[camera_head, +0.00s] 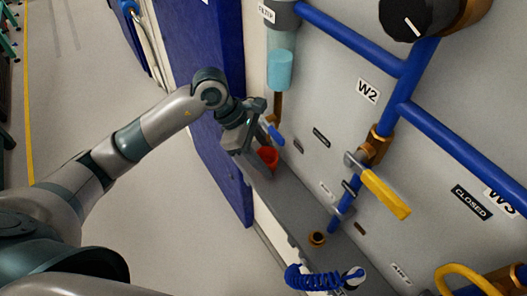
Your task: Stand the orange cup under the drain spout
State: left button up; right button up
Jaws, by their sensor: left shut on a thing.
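The orange cup (268,157) is at the back end of a narrow grey ledge, partly hidden by my left gripper (256,147). My left gripper is shut on the cup. The cup looks upright; I cannot tell whether it rests on the ledge or is just above it. A brass drain pipe (277,106) hangs below the light-blue filter bowl (279,70), with a blue lever (274,134) near its lower end. The cup appears just below this lever; the spout's mouth is hidden. My right gripper is not in view.
The grey ledge (290,203) runs along the panel, with a brass fitting (317,238) farther along. A yellow-handled valve (385,193) and blue pipes stand out from the panel. A coiled blue hose (318,280) is at the bottom. A blue panel (215,120) stands behind my gripper.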

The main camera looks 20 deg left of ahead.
pick_arm(q)
jog(key=shift+w, duration=0.1)
jog(key=shift+d, duration=0.1)
jog(key=shift+s+d+r, duration=0.1)
jog(key=shift+s, duration=0.1)
jog(key=o, duration=0.8)
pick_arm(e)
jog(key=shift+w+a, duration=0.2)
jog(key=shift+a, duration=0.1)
